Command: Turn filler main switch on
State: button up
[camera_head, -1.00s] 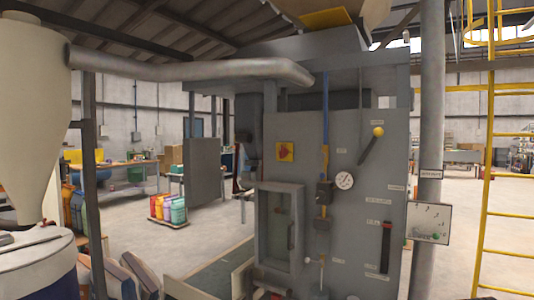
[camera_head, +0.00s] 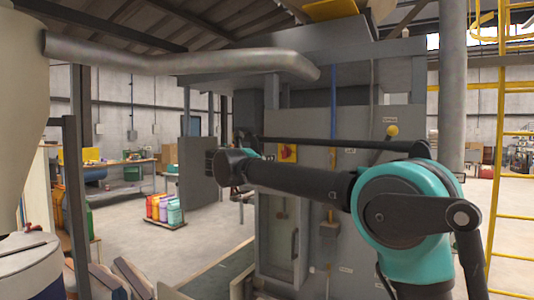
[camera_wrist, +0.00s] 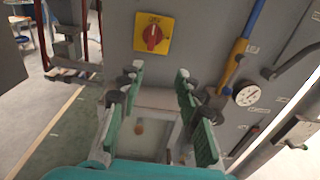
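The main switch is a red rotary knob on a square yellow plate (camera_wrist: 153,36) on the filler's grey front panel. In the wrist view its grip bar looks roughly upright. In the head view the switch (camera_head: 288,154) shows just above my arm, partly covered by it. My gripper (camera_wrist: 158,75) is open and empty, its two green-padded fingers spread wide. In the wrist view the switch sits above and beyond the fingertips, with a gap; I see no contact. In the head view my arm reaches left across the panel, and I cannot make out the fingers.
A round gauge (camera_wrist: 247,95), a blue and yellow pipe (camera_wrist: 237,60) and a black lever (camera_wrist: 290,62) are right of the switch. A windowed door (camera_head: 280,235) is below. A yellow-knobbed lever (camera_head: 392,131) stands right.

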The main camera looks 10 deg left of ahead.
jog(key=a+r+x, duration=0.1)
jog(key=a+x, duration=0.1)
jog(key=x, duration=1.4)
jog(key=shift+w+d+n, duration=0.15)
jog(key=shift+w+n, duration=0.15)
jog(key=shift+w, duration=0.35)
jog(key=shift+r, duration=0.15)
jog(key=shift+c, duration=0.3)
grip_shut()
